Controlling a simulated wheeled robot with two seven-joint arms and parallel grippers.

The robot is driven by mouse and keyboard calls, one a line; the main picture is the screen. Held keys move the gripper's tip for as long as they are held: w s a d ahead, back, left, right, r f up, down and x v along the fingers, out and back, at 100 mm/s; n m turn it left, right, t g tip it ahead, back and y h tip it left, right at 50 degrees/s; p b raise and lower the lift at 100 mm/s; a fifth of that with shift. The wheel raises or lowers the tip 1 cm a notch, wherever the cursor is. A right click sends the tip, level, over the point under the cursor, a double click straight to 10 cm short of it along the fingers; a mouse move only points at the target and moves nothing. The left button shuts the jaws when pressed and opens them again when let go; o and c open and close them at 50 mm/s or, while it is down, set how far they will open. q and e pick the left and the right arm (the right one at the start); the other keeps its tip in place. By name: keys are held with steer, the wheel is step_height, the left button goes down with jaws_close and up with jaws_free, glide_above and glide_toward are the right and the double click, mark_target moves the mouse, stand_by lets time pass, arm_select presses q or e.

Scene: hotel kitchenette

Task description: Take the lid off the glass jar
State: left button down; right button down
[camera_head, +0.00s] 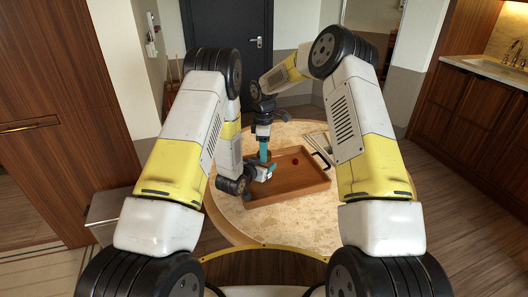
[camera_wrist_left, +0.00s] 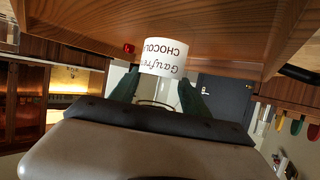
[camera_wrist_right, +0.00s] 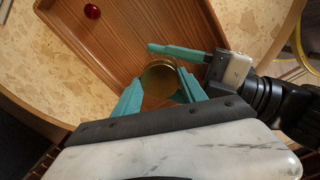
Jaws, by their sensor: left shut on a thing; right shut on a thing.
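The glass jar shows in the left wrist view as a white label (camera_wrist_left: 162,57) with dark lettering, between the two fingers of my left gripper (camera_wrist_left: 160,88). That gripper is shut on the jar from the side. In the right wrist view, the round gold lid (camera_wrist_right: 158,80) sits between the teal fingers of my right gripper (camera_wrist_right: 158,93), which is shut on it from above. In the head view, my right gripper (camera_head: 264,150) is directly above my left gripper (camera_head: 260,172), and they hide most of the jar. I cannot tell whether the lid still touches the jar's rim.
A wooden tray (camera_head: 302,192) with a black handle (camera_head: 321,160) lies under the grippers on a round, pale stone table (camera_head: 290,232). A small red round thing (camera_head: 295,161) lies in the tray, apart from the grippers.

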steer(key=shift+r, duration=0.25)
steer(key=shift+r, duration=0.85)
steer(key=shift+r, duration=2.05)
arm_select(q)
steer(key=shift+c, duration=2.2)
jaws_free()
